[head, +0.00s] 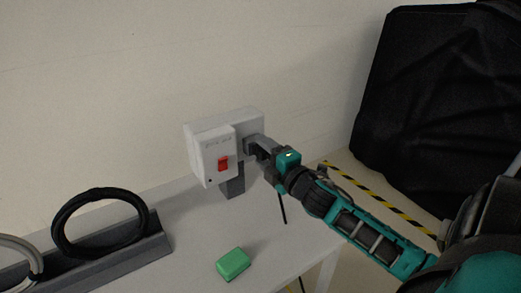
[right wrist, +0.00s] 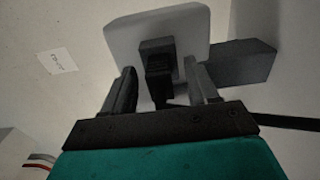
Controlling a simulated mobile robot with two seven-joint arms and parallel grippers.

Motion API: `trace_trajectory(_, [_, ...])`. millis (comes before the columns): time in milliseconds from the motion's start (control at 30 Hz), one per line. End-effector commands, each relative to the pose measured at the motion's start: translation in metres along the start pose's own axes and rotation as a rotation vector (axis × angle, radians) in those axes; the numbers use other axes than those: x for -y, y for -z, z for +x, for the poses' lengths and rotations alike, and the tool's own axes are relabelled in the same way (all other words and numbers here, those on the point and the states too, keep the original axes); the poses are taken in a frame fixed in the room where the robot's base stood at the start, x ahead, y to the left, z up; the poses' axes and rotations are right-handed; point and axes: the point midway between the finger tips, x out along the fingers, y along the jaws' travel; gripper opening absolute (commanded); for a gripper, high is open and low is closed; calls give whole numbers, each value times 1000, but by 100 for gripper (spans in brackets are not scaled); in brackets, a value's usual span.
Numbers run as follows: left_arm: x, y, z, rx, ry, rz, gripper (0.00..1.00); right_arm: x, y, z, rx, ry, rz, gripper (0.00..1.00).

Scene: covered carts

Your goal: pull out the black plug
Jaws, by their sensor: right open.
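The black plug (right wrist: 158,70) sits in the face of a pale grey socket box in the right wrist view. The box (head: 225,130) stands on a dark post on the table in the head view, with a red switch (head: 223,163) on its front. My right gripper (right wrist: 160,85) is open, one finger on each side of the plug, with gaps visible. In the head view my right gripper (head: 256,147) is at the box's right side and mostly hides the plug. A dark cable (head: 282,207) hangs below the gripper. My left gripper is not in view.
A coiled black cable (head: 62,240) and a grey one (head: 35,262) stand in a dark rack (head: 158,247) at the left. A green block (head: 232,264) lies on the table (head: 190,235) in front. A black-covered cart (head: 435,90) stands beyond yellow-black floor tape at the right.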

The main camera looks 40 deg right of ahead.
Motion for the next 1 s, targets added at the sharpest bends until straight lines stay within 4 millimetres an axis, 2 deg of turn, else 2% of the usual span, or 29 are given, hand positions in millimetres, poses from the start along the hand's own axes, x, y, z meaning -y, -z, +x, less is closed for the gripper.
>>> trace_trajectory(133, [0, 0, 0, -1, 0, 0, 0, 0, 0, 0, 0, 0, 0, 58])
trace_trajectory(733, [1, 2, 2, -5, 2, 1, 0, 0, 0, 0, 0, 0, 0, 0])
trace_trajectory(1000, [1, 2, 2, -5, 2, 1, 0, 0, 0, 0, 0, -1, 0, 0])
